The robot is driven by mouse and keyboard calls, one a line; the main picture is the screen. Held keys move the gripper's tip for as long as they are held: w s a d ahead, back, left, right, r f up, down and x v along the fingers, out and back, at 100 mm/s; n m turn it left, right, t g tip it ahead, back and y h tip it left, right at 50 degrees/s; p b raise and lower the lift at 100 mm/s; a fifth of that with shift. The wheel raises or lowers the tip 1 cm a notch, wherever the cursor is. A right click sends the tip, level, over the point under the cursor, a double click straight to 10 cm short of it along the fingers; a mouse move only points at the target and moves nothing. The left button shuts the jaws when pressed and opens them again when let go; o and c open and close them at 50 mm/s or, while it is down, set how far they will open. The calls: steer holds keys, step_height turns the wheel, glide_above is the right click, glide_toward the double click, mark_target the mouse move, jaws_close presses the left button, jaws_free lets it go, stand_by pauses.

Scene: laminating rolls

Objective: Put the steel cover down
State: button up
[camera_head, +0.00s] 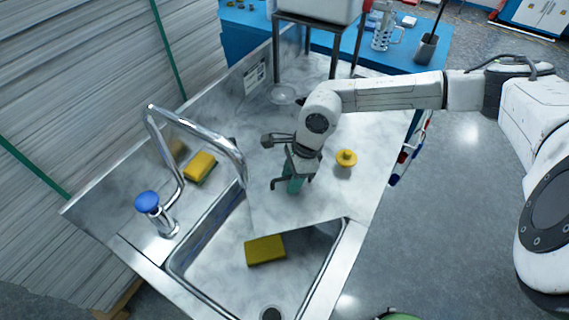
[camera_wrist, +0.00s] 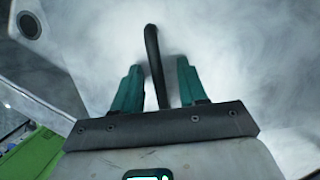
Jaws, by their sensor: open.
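The steel cover (camera_head: 300,214) is a flat grey sheet with a cloudy sheen, seemingly lying over the back part of the sink (camera_head: 170,268). Its front edge crosses the basin; its far edge blends into the worktop. My gripper (camera_head: 294,185) is low over the cover, pointing down. In the wrist view, its green fingers (camera_wrist: 157,90) are spread apart. A dark bar handle (camera_wrist: 153,50) stands between them, with gaps on both sides. The handle's lower end is hidden behind the gripper body.
A yellow sponge (camera_head: 265,250) lies in the open basin; another sponge (camera_head: 200,166) lies behind the tap (camera_head: 194,140). A yellow knob (camera_head: 346,159) sits right of my gripper. A dark stand (camera_head: 334,65) is at the back. Stacked sheets (camera_head: 70,90) rise on the left.

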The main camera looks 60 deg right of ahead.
mark_target(297, 197)
jaws_close()
steer(key=shift+r, duration=0.1)
stand_by(0.7)
steer(key=shift+r+p, duration=0.1)
steer(key=shift+p, duration=0.2)
steer(key=shift+r+b, duration=0.4)
steer(key=shift+b, duration=0.2)
steer(key=s, duration=0.2)
steer(key=s+a+b, duration=0.1)
steer(key=shift+s+a, duration=0.2)
steer(key=shift+s, duration=0.2)
step_height(297, 197, up, 14)
steer(key=b, duration=0.2)
steer(key=shift+a, duration=0.1)
